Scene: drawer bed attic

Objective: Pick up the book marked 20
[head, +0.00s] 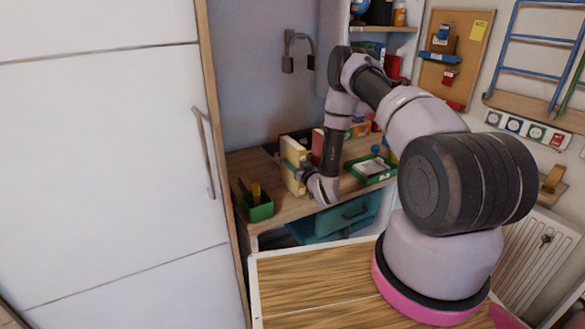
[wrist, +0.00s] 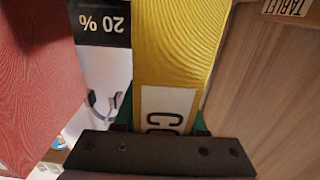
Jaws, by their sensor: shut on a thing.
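In the head view the yellow book (head: 293,158) is upright at the desk. My gripper (head: 307,179) is at its lower right side. In the wrist view my gripper (wrist: 160,118) has one finger on each side of the book and is shut on it. The lower part of the book is hidden behind the gripper body. I cannot tell whether its base touches the desk.
A red book (wrist: 35,75) stands close beside it. The wooden desk (head: 285,208) holds a green pen box (head: 258,205) at the left and a green tray (head: 370,168) at the right. A white cabinet (head: 110,170) borders the left.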

